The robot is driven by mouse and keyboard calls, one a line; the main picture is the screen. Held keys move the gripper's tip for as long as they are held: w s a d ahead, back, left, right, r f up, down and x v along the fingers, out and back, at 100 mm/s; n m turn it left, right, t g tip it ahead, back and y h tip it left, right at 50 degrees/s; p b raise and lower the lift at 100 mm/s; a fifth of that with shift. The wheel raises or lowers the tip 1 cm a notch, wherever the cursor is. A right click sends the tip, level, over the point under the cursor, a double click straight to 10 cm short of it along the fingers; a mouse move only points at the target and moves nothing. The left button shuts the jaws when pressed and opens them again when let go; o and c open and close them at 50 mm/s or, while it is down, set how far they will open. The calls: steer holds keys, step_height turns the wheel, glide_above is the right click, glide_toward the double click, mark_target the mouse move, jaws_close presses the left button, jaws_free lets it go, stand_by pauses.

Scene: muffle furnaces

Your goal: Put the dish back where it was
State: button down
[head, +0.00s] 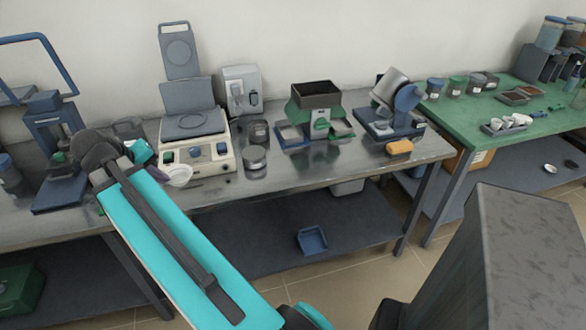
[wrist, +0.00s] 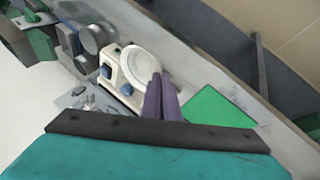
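The dish (head: 178,175) is small, white and shallow, at the front left corner of the cream instrument with blue knobs (head: 196,157). In the wrist view the dish (wrist: 146,66) is a white round shape overlapping that instrument's front. My gripper's purple fingers (head: 158,172) are at the dish's left side. In the wrist view the fingers (wrist: 158,82) are close together, with their tips at the dish's rim, and look shut on it. The dish seems held up over the bench's front part; its exact height is unclear.
A green square (wrist: 215,107) lies on the bench beside the fingers. A blue-grey press (head: 55,150) stands left. Round metal tins (head: 254,158) stand right of the instrument. A green table (head: 470,130) is beyond.

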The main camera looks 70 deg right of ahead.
steer(key=s+d+f+m+g+b, duration=0.25)
steer(key=s+d+m+b, duration=0.2)
steer(key=s+d, duration=1.25)
steer(key=s+d+f+m+b, duration=0.1)
steer(key=s+d, duration=0.2)
steer(key=s, duration=0.4)
steer(key=s+d+f+m+g+b, duration=0.1)
steer(key=s+d+b, duration=0.1)
steer(key=s, duration=0.5)
steer(key=s+d+f+m+g+y+b, duration=0.1)
steer(key=s+d, duration=0.3)
steer(key=s, duration=0.3)
steer(key=shift+f+b, duration=0.3)
steer(key=shift+b, duration=0.1)
steer(key=shift+w+d+r+p, duration=0.25)
steer(key=shift+w+p, duration=0.15)
steer(key=shift+p, duration=0.85)
steer(key=p, duration=0.3)
steer(key=w+d+p, duration=0.1)
steer(key=p, duration=0.2)
steer(key=shift+w+f, duration=0.2)
steer(key=shift+w, duration=0.05)
